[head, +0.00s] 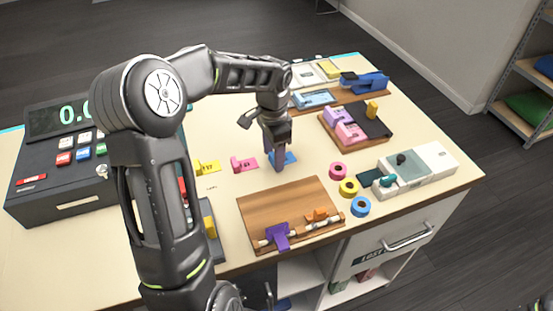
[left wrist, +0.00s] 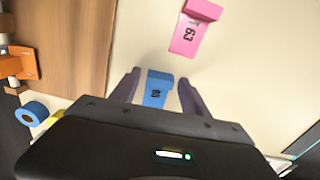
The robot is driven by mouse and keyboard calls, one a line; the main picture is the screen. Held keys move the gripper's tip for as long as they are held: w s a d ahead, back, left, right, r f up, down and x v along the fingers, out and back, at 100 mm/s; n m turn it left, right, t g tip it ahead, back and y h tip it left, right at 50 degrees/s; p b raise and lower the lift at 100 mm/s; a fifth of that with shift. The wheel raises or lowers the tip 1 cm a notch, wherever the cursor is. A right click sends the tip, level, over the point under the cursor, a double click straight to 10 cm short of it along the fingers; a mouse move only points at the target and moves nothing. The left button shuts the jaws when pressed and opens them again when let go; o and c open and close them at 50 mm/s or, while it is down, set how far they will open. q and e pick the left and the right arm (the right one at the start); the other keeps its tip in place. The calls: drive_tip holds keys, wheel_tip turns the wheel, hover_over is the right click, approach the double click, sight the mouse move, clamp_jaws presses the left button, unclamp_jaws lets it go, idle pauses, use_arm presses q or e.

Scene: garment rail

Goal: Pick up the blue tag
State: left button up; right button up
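The blue tag (head: 290,158) lies on the cream counter, partly hidden by my left gripper (head: 280,165) in the head view. In the left wrist view the blue tag (left wrist: 156,92) sits between the two spread fingers of my left gripper (left wrist: 158,88), with a gap on each side. The gripper points down over the tag, open and empty. The tag's lower part is hidden by the gripper body. A pink tag (head: 244,164) and a yellow tag (head: 207,168) lie to its left; the pink tag also shows in the left wrist view (left wrist: 188,33). My right gripper is not in view.
A wooden board (head: 290,205) with a rod, a purple clip and an orange clip lies in front. Pink, yellow and blue rolls (head: 349,187) stand to the right. A cash register (head: 75,155) is at left, trays (head: 355,130) behind.

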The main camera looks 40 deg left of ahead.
use_arm(q)
clamp_jaws()
idle(0.3)
wheel_tip(320, 180, up, 10)
drive_tip(key=b, duration=0.1)
idle(0.6)
idle(0.5)
wheel_tip(320, 180, up, 5)
drive_tip(key=p, duration=0.4)
idle(0.3)
